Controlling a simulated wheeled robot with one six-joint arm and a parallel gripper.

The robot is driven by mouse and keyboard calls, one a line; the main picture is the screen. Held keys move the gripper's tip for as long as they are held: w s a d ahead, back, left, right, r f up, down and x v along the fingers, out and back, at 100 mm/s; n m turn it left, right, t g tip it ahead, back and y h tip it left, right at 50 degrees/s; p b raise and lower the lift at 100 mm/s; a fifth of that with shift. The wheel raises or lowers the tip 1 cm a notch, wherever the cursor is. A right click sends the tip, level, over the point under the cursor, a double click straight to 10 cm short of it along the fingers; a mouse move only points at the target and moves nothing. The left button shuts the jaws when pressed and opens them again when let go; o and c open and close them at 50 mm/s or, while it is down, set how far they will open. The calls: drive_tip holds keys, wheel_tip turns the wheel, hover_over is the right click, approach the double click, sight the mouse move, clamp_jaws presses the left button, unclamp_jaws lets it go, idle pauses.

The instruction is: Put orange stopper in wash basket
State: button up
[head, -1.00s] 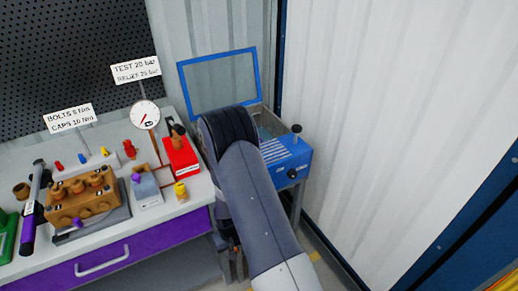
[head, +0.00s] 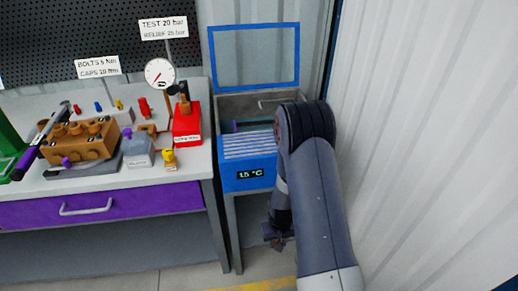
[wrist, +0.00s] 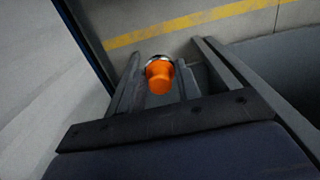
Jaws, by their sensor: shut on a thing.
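An orange stopper (wrist: 160,77) with a metallic rim sits between the two fingers of my gripper (wrist: 166,55) in the wrist view. My gripper is shut on it. In the head view my gripper (head: 274,238) hangs low, in front of and below the blue wash unit (head: 248,176), and the stopper cannot be made out there. The wash unit has its blue-framed lid (head: 299,55) raised and its grey tub open. A thin metal handle shows inside the tub. The basket itself is hard to make out, partly hidden by my arm.
The bench (head: 190,168) at left holds a brown pump block (head: 85,142), a grey box (head: 138,150), a red box (head: 187,122) and a gauge (head: 160,72). A corrugated wall (head: 430,120) stands close at right. A yellow line (head: 255,285) crosses the floor.

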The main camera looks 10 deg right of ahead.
drive_tip(key=w+r+n, duration=0.2)
drive_tip(key=w+r, duration=0.1)
drive_tip(key=r, duration=0.8)
drive_tip(key=w+r+n, duration=0.2)
drive_tip(key=w+r, duration=0.1)
drive_tip(key=r, duration=0.8)
drive_tip(key=w+r+n, duration=0.2)
drive_tip(key=w+r, duration=0.1)
drive_tip(key=r, duration=0.8)
drive_tip(key=shift+w, duration=0.15)
